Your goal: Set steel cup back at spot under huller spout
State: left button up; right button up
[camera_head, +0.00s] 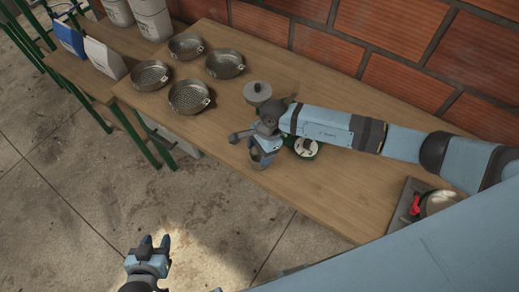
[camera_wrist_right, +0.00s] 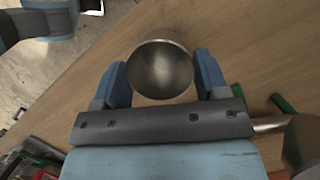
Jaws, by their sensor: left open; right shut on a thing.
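My right gripper (camera_head: 265,158) is shut on the steel cup (camera_wrist_right: 160,70), over the front part of the wooden table. In the right wrist view the cup's round open mouth faces the camera between the two blue fingers, and it looks empty. In the head view only a small part of the cup shows below the fingers. The huller (camera_head: 257,91) shows its grey round top behind my right wrist; its spout and the spot under it are hidden by my arm. My left gripper (camera_head: 155,243) is open and empty, away from the table over the floor.
Several perforated metal pans (camera_head: 189,96) stand on the table's left part. A green device with a round dial (camera_head: 305,147) is close to the right of my gripper. A tray with a red-handled item (camera_head: 415,204) lies at the right.

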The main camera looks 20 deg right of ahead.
jog(key=shift+f+b, duration=0.2)
jog(key=shift+b, duration=0.1)
jog(key=o, duration=1)
jog(key=shift+c, duration=0.2)
jog(key=shift+r, duration=0.1)
